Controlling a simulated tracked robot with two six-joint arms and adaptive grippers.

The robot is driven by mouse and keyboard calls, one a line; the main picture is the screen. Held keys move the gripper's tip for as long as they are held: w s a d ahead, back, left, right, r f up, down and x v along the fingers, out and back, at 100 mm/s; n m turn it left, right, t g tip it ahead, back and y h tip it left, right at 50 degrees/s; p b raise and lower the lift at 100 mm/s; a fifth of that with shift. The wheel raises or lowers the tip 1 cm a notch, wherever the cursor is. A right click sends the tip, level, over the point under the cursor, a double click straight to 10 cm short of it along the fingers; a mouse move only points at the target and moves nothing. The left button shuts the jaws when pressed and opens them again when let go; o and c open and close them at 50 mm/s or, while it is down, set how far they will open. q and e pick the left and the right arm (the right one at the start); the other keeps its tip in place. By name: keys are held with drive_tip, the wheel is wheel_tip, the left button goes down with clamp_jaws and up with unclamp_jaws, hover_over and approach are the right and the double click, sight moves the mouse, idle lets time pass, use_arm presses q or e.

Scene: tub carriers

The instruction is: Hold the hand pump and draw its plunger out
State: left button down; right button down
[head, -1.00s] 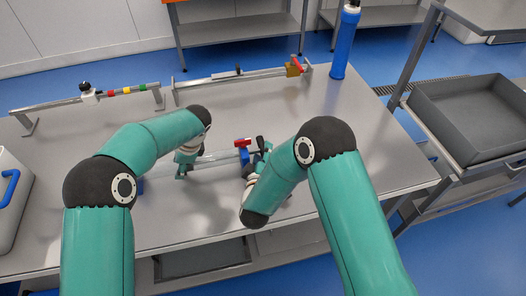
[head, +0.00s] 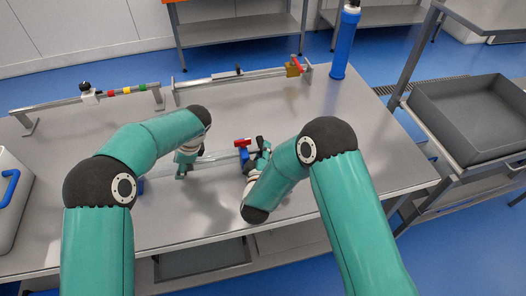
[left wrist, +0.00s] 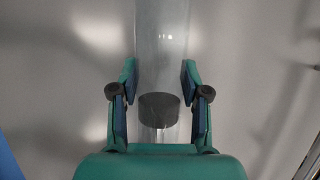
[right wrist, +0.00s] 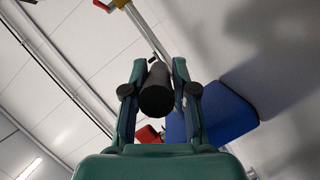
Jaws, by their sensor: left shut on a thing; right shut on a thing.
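The hand pump lies on the steel table with a clear barrel (head: 218,160), a blue end cap (head: 244,155) and a red part (head: 242,142) at its right end. My left gripper (head: 187,162) is shut on the barrel; in the left wrist view the clear barrel (left wrist: 162,40) runs between the fingers, with a dark piston (left wrist: 158,109) inside. My right gripper (head: 258,150) is shut on the dark plunger handle (right wrist: 157,92) close beside the cap. The blue cap also shows in the right wrist view (right wrist: 232,105). My right arm partly hides the handle in the head view.
A rail with coloured bands (head: 125,90) and a longer rail with a brass block (head: 293,67) stand along the table's back. A blue cylinder (head: 344,45) stands at the back right, a white tub (head: 8,215) at the left. A grey tray (head: 470,115) is off to the right.

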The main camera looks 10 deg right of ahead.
use_arm(q)
drive_tip(key=shift+a, duration=0.1)
use_arm(e)
drive_tip(key=d, duration=1.3)
drive_tip(key=shift+d+f, duration=0.1)
drive_tip(key=shift+d, duration=0.15)
drive_tip(key=c, duration=0.9)
unclamp_jaws()
drive_tip(key=shift+a, duration=0.1)
drive_tip(key=v, duration=1.2)
use_arm(q)
drive_tip(key=shift+c, duration=2.4)
unclamp_jaws()
